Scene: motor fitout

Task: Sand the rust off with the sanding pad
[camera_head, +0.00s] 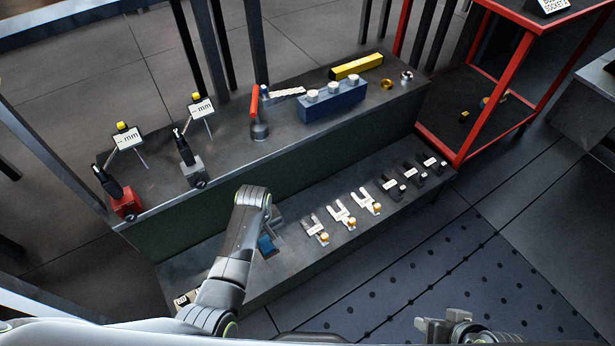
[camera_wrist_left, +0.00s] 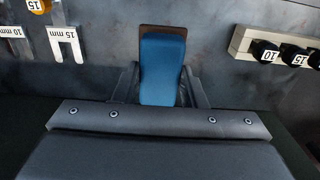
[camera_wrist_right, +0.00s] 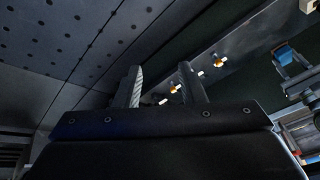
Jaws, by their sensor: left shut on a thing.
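The sanding pad (camera_wrist_left: 162,70) is a blue block with a brown layer showing at its far edge. My left gripper (camera_wrist_left: 160,88) is shut on it, one finger on each side. In the head view the blue pad (camera_head: 267,246) shows beside my left gripper (camera_head: 274,226), over the lower bench step (camera_head: 285,262). I cannot tell whether the pad touches the surface. No rust patch can be made out. My right gripper (camera_wrist_right: 163,88) is open and empty, its fingers apart. In the head view it shows at the bottom edge (camera_head: 450,325), away from the bench.
White labelled fork gauges (camera_head: 341,214) and black labelled pieces (camera_head: 411,173) lie right of the pad. The upper step holds a blue block with white knobs (camera_head: 333,103), a yellow bar (camera_head: 357,67), a red-handled tool (camera_head: 257,115) and gauge stands (camera_head: 190,150). A red-framed cart (camera_head: 478,140) stands right.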

